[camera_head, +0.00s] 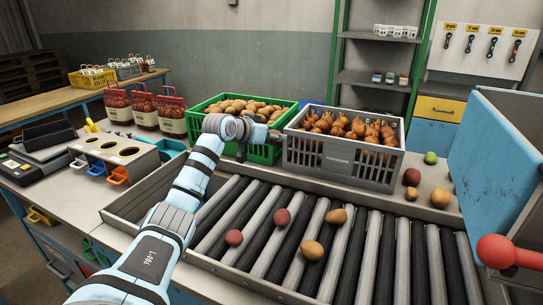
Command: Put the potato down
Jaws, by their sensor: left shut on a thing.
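My left gripper (256,138) is at the near right part of the green crate (178,127), close to the left end of the grey crate (328,159). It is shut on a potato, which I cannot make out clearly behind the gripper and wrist. The green crate holds many tan potatoes (238,105). The grey crate holds brown onions (345,127). On the rollers (342,262) lie tan potatoes (313,250) and reddish ones (234,237). My right gripper is not in view.
A reddish potato (412,177), a brown one (440,198) and a green round item (430,158) lie right of the grey crate. A blue panel (492,150) and a red knob (497,251) stand at the right. Red sacks (171,113) stand left of the green crate.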

